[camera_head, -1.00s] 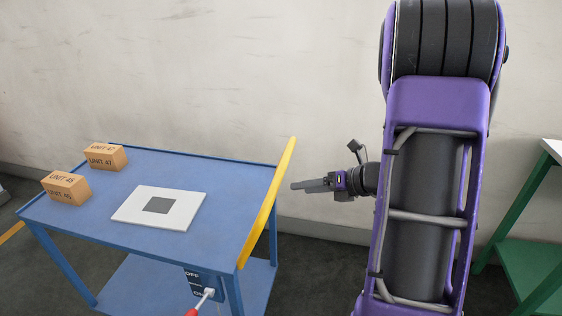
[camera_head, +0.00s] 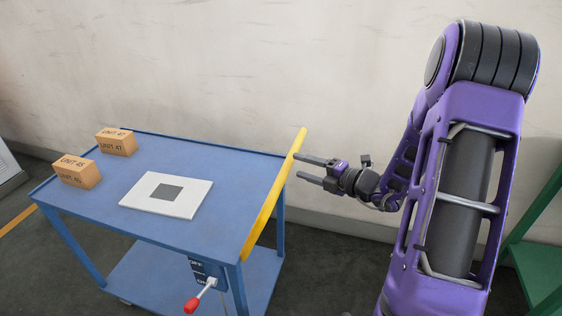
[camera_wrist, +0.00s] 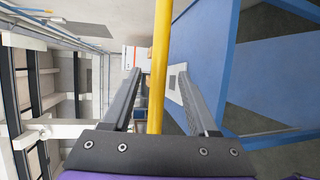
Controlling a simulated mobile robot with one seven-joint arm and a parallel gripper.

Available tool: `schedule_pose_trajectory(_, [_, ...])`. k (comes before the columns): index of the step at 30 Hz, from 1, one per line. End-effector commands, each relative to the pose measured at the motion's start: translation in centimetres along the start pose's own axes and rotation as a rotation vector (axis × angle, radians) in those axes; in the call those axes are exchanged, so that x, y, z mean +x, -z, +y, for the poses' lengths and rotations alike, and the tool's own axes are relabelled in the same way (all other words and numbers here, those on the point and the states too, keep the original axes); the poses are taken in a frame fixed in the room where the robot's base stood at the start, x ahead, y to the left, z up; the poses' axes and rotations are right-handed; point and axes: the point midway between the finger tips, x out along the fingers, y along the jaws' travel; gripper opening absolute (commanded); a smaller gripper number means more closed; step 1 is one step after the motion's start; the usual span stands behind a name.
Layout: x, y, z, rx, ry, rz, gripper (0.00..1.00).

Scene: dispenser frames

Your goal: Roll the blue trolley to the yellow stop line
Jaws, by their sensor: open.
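The blue trolley (camera_head: 225,165) stands at the left, with a yellow push bar (camera_head: 272,199) along its right end. My gripper (camera_head: 298,166) is open and empty, its fingertips just right of the bar's upper half. In the wrist view the bar (camera_wrist: 158,60) runs between the two fingers (camera_wrist: 158,74); I cannot tell how deep it lies between them. A red-tipped lever (camera_head: 192,304) slants down-left from an OFF-marked plate (camera_head: 197,270) below the trolley top; the lower label is covered. A yellow floor line (camera_head: 17,220) shows at the far left, beyond the trolley.
Two cardboard boxes (camera_head: 77,171) (camera_head: 116,142) and a white plate with a grey square (camera_head: 166,194) lie on the trolley top. A green stand (camera_head: 538,256) is at the far right. A pale wall runs behind. Grey floor is clear left of the trolley.

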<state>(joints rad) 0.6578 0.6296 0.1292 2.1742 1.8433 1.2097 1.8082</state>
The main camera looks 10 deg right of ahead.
Motion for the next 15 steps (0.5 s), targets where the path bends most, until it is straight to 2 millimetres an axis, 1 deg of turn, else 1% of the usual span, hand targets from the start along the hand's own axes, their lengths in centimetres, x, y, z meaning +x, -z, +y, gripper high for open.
schedule_pose_trajectory(1, [1.3, 0.1, -0.1, -0.002, -0.001, 0.005, 0.59])
schedule_pose_trajectory(6, [4.7, 0.1, -0.1, -0.002, 0.0, 0.004, 0.59])
schedule_pose_trajectory(10, [6.6, 0.0, -0.1, -0.002, 0.0, 0.002, 0.59])
schedule_pose_trajectory(15, [7.9, 0.0, 0.0, -0.002, 0.0, 0.001, 0.59])
